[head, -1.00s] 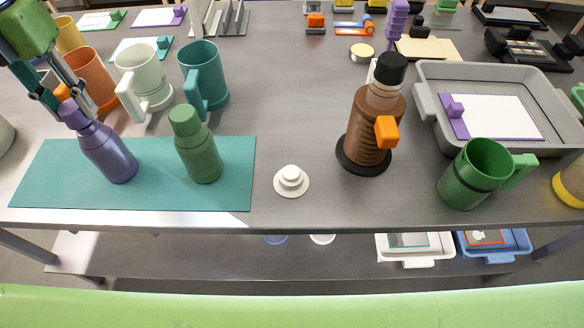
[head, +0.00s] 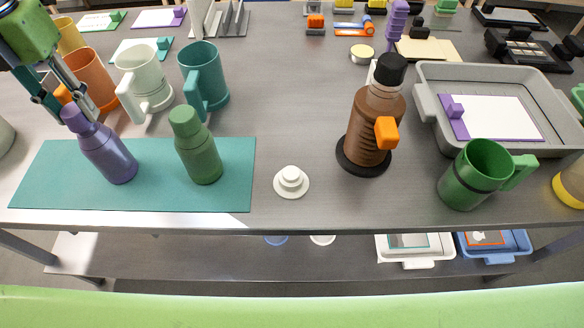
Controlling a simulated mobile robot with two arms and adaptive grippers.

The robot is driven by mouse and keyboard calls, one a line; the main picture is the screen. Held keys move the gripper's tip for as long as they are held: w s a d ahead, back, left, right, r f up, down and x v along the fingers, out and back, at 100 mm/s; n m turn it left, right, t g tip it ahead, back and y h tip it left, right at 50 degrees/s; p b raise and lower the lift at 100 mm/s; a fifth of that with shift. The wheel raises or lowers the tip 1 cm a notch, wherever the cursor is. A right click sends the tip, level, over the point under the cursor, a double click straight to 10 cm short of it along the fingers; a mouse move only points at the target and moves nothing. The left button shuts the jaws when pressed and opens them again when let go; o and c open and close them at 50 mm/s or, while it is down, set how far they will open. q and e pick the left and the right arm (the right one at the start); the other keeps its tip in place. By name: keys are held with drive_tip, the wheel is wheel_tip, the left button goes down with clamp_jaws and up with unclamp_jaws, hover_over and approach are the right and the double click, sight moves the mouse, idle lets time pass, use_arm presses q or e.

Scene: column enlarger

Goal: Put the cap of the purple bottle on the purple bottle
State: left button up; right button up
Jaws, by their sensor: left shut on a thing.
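The purple bottle (head: 109,156) stands upright on the teal mat (head: 50,185) at the left of the head view. Its purple cap (head: 74,118) is at the top of the bottle's neck, between the fingertips of my left gripper (head: 71,105). My left gripper comes in from the upper left and is shut on the cap. The cap overlaps the neck in the picture; I cannot tell whether it is seated or just above. My right gripper is not in view.
A green bottle (head: 199,152) stands on the mat to the right. Orange (head: 92,78), white (head: 143,80) and teal (head: 205,80) mugs stand close behind. A white knobbed disc (head: 291,181) and a brown bottle (head: 372,125) are further right. The table's front edge is near the mat.

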use_arm(q)
drive_tip(key=shift+f+b, duration=0.8)
drive_tip(key=shift+f, duration=0.3)
idle(0.4)
drive_tip(key=o, duration=1.4)
drive_tip(key=shift+o, duration=0.2)
drive_tip(key=shift+r, duration=0.15)
drive_tip(key=shift+r+p, duration=1.45)
drive_tip(key=shift+r, duration=0.05)
drive_tip(key=shift+a+r+p, duration=0.1)
drive_tip(key=shift+r+p, duration=2.35)
drive_tip(key=shift+p, duration=0.05)
